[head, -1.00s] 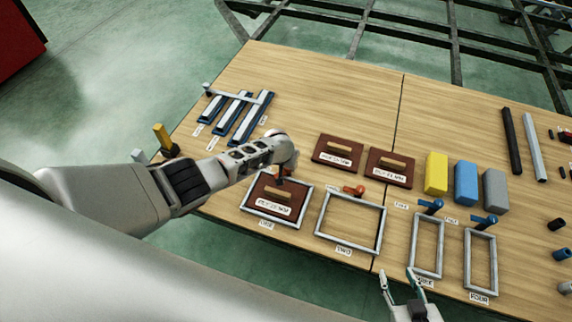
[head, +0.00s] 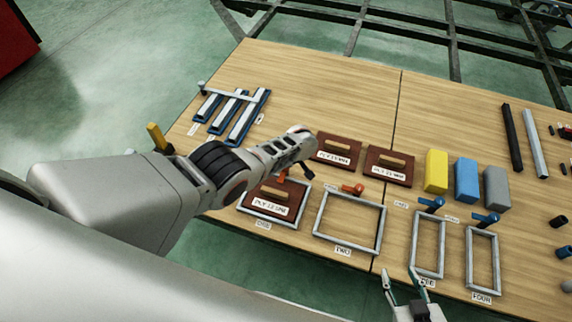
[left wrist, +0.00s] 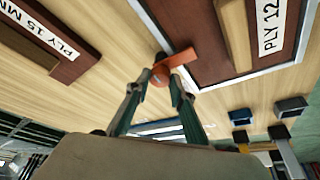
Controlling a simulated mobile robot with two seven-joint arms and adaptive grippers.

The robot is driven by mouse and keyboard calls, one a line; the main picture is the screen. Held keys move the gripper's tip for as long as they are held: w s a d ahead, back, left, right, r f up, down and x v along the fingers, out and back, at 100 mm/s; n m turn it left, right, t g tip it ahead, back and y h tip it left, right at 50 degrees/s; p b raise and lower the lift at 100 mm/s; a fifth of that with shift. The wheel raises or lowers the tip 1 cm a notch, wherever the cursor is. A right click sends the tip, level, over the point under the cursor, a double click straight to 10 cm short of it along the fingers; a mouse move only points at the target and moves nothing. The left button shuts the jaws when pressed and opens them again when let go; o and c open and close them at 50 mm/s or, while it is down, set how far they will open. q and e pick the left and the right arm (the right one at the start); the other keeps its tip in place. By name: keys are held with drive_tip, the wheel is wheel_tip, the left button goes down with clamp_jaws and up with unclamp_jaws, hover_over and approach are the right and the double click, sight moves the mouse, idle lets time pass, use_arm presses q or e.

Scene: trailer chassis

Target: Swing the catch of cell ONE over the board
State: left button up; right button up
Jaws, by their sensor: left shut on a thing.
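Cell ONE is a grey frame (head: 300,207) at the table's front left, with the red-brown board (head: 266,192) labelled PLY 12 MM lying in it. Its orange catch (left wrist: 172,66) sits at the frame's far edge and is partly hidden by my left arm in the head view. In the left wrist view my left gripper (left wrist: 158,84) is shut on the catch. The catch's flat arm appears across the frame edge at the board's corner; how far it covers the board is unclear. My right gripper (head: 404,272) is open and empty before cell THREE.
Frame TWO (head: 318,222) is empty, with its orange catch (head: 352,189) behind it. Frames THREE (head: 414,245) and FOUR (head: 469,262) have blue catches. Two more boards (head: 338,148) lie behind, with yellow, blue and grey blocks (head: 436,171) to the right.

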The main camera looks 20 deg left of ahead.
drive_tip(key=shift+s+f, duration=0.35)
use_arm(q)
drive_tip(key=o, duration=1.1)
drive_tip(key=shift+d+r, duration=0.3)
drive_tip(key=shift+r, duration=0.2)
drive_tip(key=shift+s+r, duration=0.3)
drive_tip(key=shift+r, duration=0.4)
drive_tip(key=v, duration=0.9)
drive_tip(key=shift+r, duration=0.2)
drive_tip(key=shift+d, duration=0.1)
